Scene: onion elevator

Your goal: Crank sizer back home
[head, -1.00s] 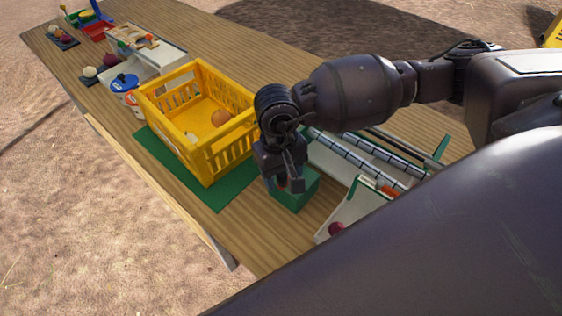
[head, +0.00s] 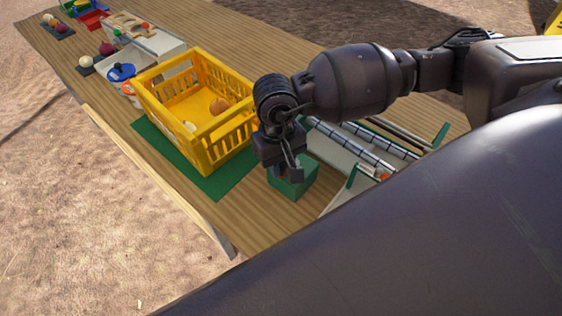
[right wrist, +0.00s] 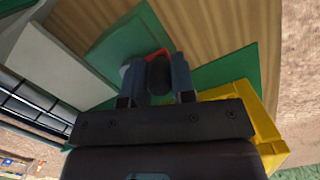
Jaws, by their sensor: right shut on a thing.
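The sizer (head: 352,152) stands right of my right gripper, with striped rollers and pale sides; my arm hides part of it. A green box (head: 296,187) is at its near left end. My right gripper (head: 293,170) points down over this box. In the right wrist view its fingers (right wrist: 158,80) are shut on a dark, rounded knob, seemingly the crank handle (right wrist: 159,73). A bit of red shows behind it. The sizer's rollers (right wrist: 35,108) show at left there. The rest of the crank is hidden. My left gripper is not in view.
A yellow crate (head: 181,116) holding a few onions stands close left of the gripper on a green mat (head: 217,182). Lidded tubs, a pale ramp-like stand (head: 150,45) and small trays are farther along the wooden table (head: 275,228). The near table strip is clear.

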